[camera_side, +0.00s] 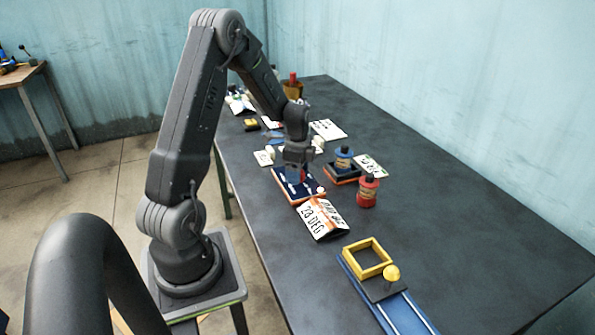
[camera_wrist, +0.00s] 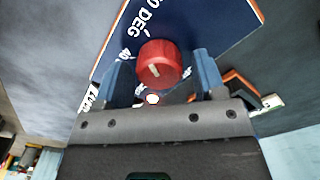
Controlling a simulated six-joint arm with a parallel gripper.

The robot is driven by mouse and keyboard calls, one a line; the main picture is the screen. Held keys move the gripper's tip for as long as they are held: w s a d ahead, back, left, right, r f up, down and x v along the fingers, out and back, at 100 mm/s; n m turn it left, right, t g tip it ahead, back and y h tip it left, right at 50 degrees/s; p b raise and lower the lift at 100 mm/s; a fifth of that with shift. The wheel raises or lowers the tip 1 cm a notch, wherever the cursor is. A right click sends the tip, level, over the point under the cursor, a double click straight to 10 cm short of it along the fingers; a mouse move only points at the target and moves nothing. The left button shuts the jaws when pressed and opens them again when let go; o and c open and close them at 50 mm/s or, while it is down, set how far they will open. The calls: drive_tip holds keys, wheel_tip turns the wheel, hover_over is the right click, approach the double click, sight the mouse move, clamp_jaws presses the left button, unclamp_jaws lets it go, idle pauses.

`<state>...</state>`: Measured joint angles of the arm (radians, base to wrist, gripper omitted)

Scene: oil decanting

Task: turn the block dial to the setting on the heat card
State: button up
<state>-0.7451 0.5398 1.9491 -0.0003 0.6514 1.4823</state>
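The red round dial (camera_wrist: 158,63) sits on the dark blue, orange-edged block (camera_wrist: 210,25), which carries white markings including "40" and "0 DEG". A short white pointer line on the dial runs toward the lower left in the wrist view. My gripper (camera_wrist: 162,70) is open, with one blue finger on each side of the dial and visible gaps beside it. In the side view my gripper (camera_side: 296,172) is low over the block (camera_side: 310,190) and mostly hides the dial.
A red jar (camera_side: 367,191) stands right of the block. A blue jar (camera_side: 343,158) stands on a dark tray behind it. White cards lie further back. The table's right side is clear.

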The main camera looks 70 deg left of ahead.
drive_tip(key=shift+o, duration=0.5)
drive_tip(key=shift+r, duration=0.1)
wheel_tip(320, 180, up, 14)
drive_tip(key=shift+f, duration=0.2)
drive_tip(key=s+d+r+n+t, duration=0.2)
drive_tip(key=s+d+r+n, duration=0.15)
drive_tip(key=d, duration=0.75)
drive_tip(key=s+d+r+n+t, duration=0.25)
drive_tip(key=d+r, duration=0.25)
drive_tip(key=d, duration=0.7)
drive_tip(key=s+d+n+t, duration=0.1)
drive_tip(key=s+d+n, duration=0.1)
drive_tip(key=s+d, duration=0.3)
drive_tip(key=shift+s+d, duration=0.4)
drive_tip(key=shift+s, duration=0.5)
